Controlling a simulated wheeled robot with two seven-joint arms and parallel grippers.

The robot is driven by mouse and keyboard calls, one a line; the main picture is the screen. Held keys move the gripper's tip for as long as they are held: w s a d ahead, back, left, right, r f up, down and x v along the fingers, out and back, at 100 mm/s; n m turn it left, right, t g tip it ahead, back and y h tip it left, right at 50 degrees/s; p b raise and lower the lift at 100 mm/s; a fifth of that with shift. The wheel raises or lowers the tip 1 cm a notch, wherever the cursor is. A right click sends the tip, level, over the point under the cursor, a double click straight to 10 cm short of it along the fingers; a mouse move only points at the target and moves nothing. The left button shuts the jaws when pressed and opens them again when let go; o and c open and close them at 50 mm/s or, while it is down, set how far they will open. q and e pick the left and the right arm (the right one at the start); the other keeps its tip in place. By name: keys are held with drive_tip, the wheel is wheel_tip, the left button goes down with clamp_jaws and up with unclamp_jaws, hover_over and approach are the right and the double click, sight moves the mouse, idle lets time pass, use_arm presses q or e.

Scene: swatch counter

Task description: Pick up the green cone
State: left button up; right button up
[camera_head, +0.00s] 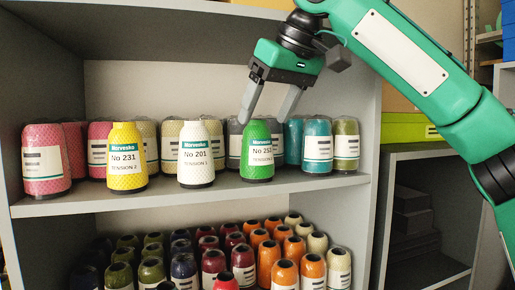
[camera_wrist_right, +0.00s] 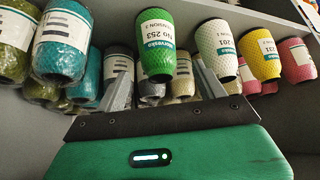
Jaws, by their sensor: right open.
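The green cone (camera_head: 257,133) stands upright on the upper shelf in the head view, at the front edge, with a white label around it. In the right wrist view the green cone (camera_wrist_right: 155,45) appears upside down, beyond and between the fingers. My right gripper (camera_head: 264,108) is open and empty, pointing down at the top of the green cone with its fingers on either side. It also shows in the right wrist view (camera_wrist_right: 161,75). I cannot tell whether a finger touches the cone. My left gripper is in neither view.
A white cone (camera_head: 195,172) and a yellow cone (camera_head: 126,178) stand left of the green one on the shelf (camera_head: 90,198). Wrapped pink, teal (camera_head: 317,150) and olive cones stand behind and beside. Several dark, red and orange cones fill the lower shelf.

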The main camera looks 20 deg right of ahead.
sight(257, 139)
drive_tip(key=shift+w+a+f, duration=0.65)
drive_tip(key=shift+w+f, duration=0.15)
drive_tip(key=shift+f, duration=0.05)
drive_tip(key=f+p, duration=0.1)
drive_tip(key=w+f+p, duration=0.2)
drive_tip(key=f, duration=0.1)
drive_tip(key=shift+d+p, duration=0.1)
drive_tip(key=shift+p, duration=0.25)
drive_tip(key=shift+w+f, duration=0.2)
drive_tip(key=shift+f, duration=0.1)
drive_tip(key=shift+w+a+f, duration=0.1)
drive_tip(key=shift+a, duration=0.25)
drive_tip(key=shift+d, duration=0.1)
drive_tip(key=c, duration=1.1)
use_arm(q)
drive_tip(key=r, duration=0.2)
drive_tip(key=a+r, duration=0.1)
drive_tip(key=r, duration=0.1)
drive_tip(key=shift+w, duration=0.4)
